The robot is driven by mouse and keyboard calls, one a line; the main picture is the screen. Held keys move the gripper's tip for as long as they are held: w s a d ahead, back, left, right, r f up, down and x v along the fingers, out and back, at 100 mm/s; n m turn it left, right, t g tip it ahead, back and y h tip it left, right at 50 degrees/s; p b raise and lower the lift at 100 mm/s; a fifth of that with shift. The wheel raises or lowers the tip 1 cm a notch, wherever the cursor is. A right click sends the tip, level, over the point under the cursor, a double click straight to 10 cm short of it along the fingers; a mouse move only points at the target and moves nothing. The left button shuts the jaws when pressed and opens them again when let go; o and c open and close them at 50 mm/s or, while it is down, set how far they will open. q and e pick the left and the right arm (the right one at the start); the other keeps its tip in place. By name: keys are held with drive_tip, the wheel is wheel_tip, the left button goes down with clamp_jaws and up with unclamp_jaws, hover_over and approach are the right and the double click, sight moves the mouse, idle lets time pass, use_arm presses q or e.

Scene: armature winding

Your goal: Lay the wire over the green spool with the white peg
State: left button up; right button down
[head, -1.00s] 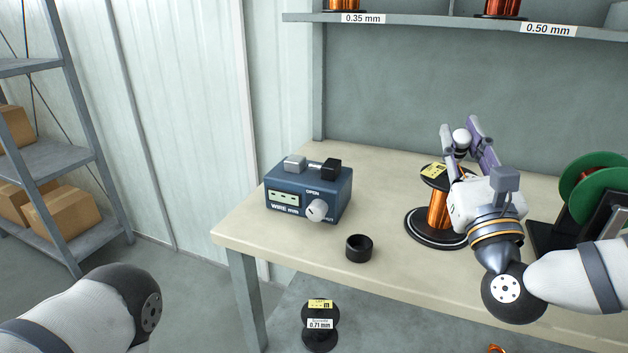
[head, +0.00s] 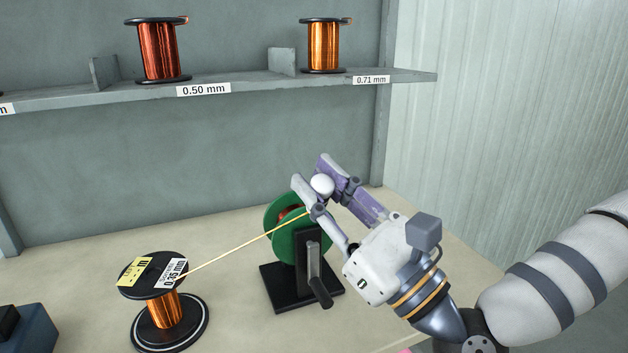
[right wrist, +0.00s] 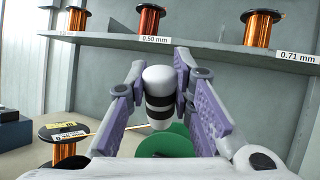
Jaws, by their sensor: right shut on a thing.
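My right gripper (head: 313,180) is shut on the white peg (head: 322,186), which has dark bands in the right wrist view (right wrist: 159,88). It holds the peg up beside and above the green spool (head: 283,247), which stands on a black stand with a crank handle. The pale wire (head: 240,247) runs taut from the copper supply spool (head: 165,311) up to the green spool and the gripper fingers. Its end near the peg is hidden by the fingers. The green spool also shows below the peg in the right wrist view (right wrist: 168,142). My left gripper is out of view.
The supply spool stands on a round black base (head: 196,328) on the bench. A blue device (head: 30,332) is at the bottom left. A shelf (head: 250,86) with a red-brown spool (head: 158,52) and an orange spool (head: 325,47) runs above. The bench between the spools is clear.

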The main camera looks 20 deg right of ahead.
drive_tip(key=shift+w+f, duration=0.1)
drive_tip(key=shift+w+a+f+b, duration=0.1)
drive_tip(key=shift+w+f+b, duration=0.05)
drive_tip(key=shift+w+b, duration=0.4)
drive_tip(key=shift+w+a+f+b, duration=0.1)
drive_tip(key=shift+w+b, duration=0.25)
drive_tip(key=shift+w, duration=0.25)
drive_tip(key=w, duration=0.3)
drive_tip(key=shift+w+r, duration=0.2)
drive_tip(key=shift+w, duration=0.15)
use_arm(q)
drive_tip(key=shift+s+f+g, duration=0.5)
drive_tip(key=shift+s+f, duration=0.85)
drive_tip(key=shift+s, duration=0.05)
use_arm(e)
drive_tip(key=shift+w+r, duration=0.2)
drive_tip(key=shift+w, duration=0.35)
drive_tip(key=shift+f, duration=0.1)
